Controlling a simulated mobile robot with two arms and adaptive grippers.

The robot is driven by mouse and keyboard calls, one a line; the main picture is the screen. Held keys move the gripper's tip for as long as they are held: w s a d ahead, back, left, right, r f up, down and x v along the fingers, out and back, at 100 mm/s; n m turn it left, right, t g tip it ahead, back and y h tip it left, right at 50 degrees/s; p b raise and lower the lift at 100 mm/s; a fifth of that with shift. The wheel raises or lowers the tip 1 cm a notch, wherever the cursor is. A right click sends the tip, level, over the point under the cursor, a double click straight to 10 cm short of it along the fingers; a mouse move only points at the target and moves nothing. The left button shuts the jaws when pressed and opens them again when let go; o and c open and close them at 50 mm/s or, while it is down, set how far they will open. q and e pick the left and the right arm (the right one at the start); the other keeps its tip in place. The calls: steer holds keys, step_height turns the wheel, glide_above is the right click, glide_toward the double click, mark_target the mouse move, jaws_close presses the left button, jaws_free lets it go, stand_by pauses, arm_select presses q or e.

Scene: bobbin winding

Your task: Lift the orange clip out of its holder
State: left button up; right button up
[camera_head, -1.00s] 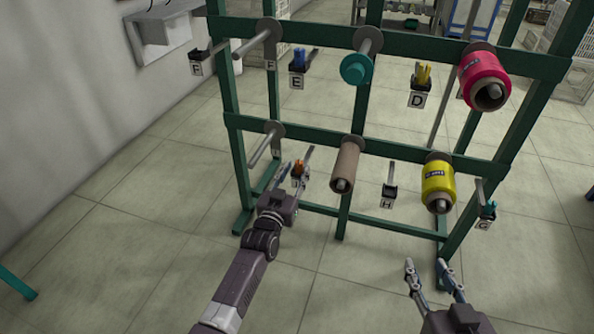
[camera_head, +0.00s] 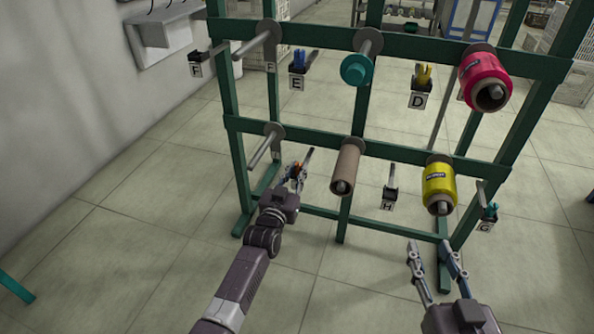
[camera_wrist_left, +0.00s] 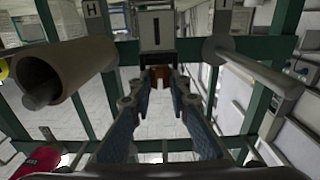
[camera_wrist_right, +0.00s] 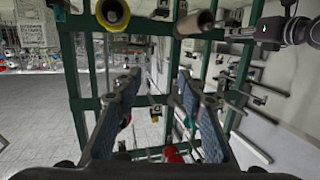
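The orange clip (camera_head: 297,167) is a small piece at the lower left of the green rack. Its dark holder shows in the left wrist view below a label plate (camera_wrist_left: 157,29), and the clip shows there as a small orange-brown patch (camera_wrist_left: 181,84). My left gripper (camera_head: 295,176) is at the clip, with a finger on each side. Its fingers are partly closed; contact with the clip cannot be made out. The fingers hide most of the holder in the head view. My right gripper (camera_head: 432,250) is open and empty, low in front of the rack's right side.
A brown tube (camera_head: 346,168) on a peg is just right of my left gripper, and a bare peg (camera_head: 262,151) is to its left. A yellow spool (camera_head: 438,187), holder H (camera_head: 389,196) and holder G (camera_head: 488,214) are further right. The floor in front is clear.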

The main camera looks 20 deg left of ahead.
arm_select(q)
jaws_close()
arm_select(e)
steer(key=shift+f, duration=0.1)
arm_select(q)
steer(key=shift+r+p, duration=0.35)
steer(key=shift+p, duration=0.05)
arm_select(e)
steer(key=f, duration=0.1)
steer(key=s+f+g, duration=0.1)
steer(key=d+f+g, duration=0.1)
steer(key=f, duration=0.1)
steer(key=shift+s+h, duration=0.2)
steer(key=shift+h, duration=0.1)
arm_select(q)
steer(key=shift+r+p, duration=0.35)
steer(key=shift+p, duration=0.15)
steer(key=shift+r, duration=0.25)
steer(key=shift+r+p, duration=0.4)
steer(key=shift+p, duration=0.25)
steer(key=shift+r+p, duration=0.25)
steer(key=shift+p, duration=0.05)
steer(key=shift+r, duration=0.15)
arm_select(e)
steer(key=s+d+f+g+h, duration=0.2)
steer(key=s+d+f+g, duration=0.3)
steer(key=s+f+g, duration=0.3)
steer(key=shift+s+f+g, duration=0.4)
steer(key=shift+s+f, duration=1.4)
steer(key=shift+s, duration=1.15)
